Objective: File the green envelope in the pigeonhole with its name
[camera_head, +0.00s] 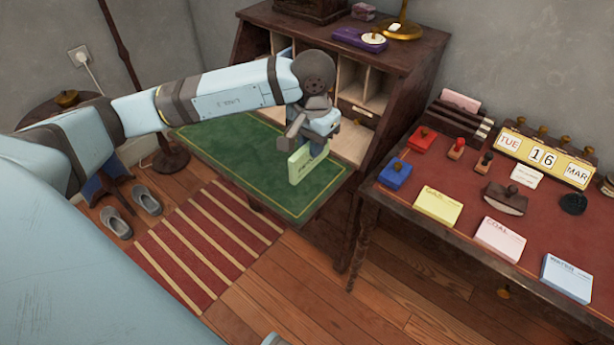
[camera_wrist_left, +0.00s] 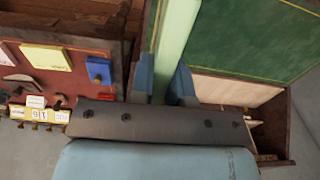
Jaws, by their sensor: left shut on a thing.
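The green envelope (camera_head: 306,162) is pale green and stands on edge over the desk's green writing surface (camera_head: 215,140). My left gripper (camera_head: 312,142) is shut on its upper part. In the left wrist view the envelope (camera_wrist_left: 176,40) stands edge-on between the two blue fingers (camera_wrist_left: 164,82). The pigeonholes (camera_head: 372,85) are in the open desk behind the gripper. My left arm and gripper hide some of them, and no name on them can be read. Whether the envelope touches the surface I cannot tell. My right gripper is not in view.
A side table (camera_head: 440,175) at the right holds yellow (camera_head: 437,206), pink (camera_head: 499,239) and blue (camera_head: 566,278) paper stacks, several stamps and a date calendar (camera_head: 545,157). Slippers (camera_head: 117,222) and a striped rug (camera_head: 205,240) lie on the floor.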

